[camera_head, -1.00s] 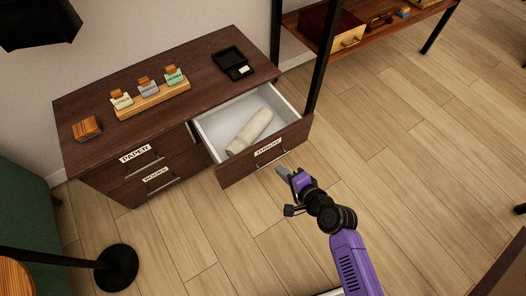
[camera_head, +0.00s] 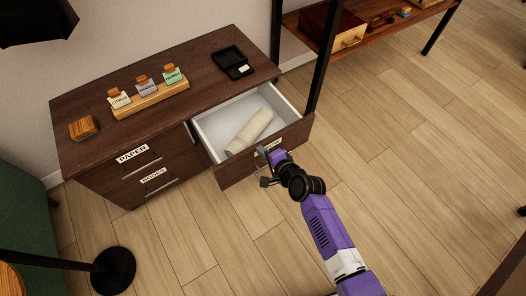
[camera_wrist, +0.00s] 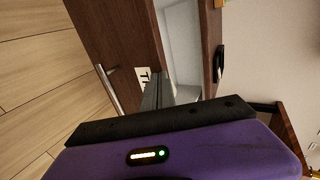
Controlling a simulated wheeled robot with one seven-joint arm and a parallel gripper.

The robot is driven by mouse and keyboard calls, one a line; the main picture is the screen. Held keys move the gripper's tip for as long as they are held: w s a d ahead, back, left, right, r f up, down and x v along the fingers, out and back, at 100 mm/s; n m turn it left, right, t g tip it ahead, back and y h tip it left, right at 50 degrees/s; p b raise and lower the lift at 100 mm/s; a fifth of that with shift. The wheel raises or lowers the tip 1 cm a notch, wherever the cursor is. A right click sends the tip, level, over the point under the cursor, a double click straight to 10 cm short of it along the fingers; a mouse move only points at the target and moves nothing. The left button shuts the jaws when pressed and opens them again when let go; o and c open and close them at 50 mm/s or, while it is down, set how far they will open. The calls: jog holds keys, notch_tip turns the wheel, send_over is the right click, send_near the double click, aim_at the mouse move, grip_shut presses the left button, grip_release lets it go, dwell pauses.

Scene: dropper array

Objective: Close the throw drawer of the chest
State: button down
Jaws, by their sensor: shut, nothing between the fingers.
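The dark wood chest (camera_head: 150,75) stands against the wall in the head view. Its throw drawer (camera_head: 235,172) is pulled out, with white inner walls and a rolled cream throw (camera_head: 250,131) inside. My gripper (camera_head: 264,151) is shut and empty at the drawer's front, covering part of its label. In the wrist view my gripper's fingers (camera_wrist: 158,92) are at the drawer front (camera_wrist: 115,35), over part of the label (camera_wrist: 143,77) and to the right of the bar handle (camera_wrist: 107,90). I cannot tell whether they touch the front.
Drawers labelled paper (camera_head: 132,155) and books (camera_head: 153,175) are shut. A black shelf post (camera_head: 324,60) rises right of the drawer.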

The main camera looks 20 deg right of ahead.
jog(key=w+a+b, duration=0.3)
jog(key=w+b, duration=0.1)
jog(key=w, duration=0.6)
jog(key=w+a+b, duration=0.3)
jog(key=w, duration=0.7)
jog(key=shift+w+a+b, duration=0.3)
jog(key=shift+a+b, duration=0.1)
jog(key=shift+s, duration=0.15)
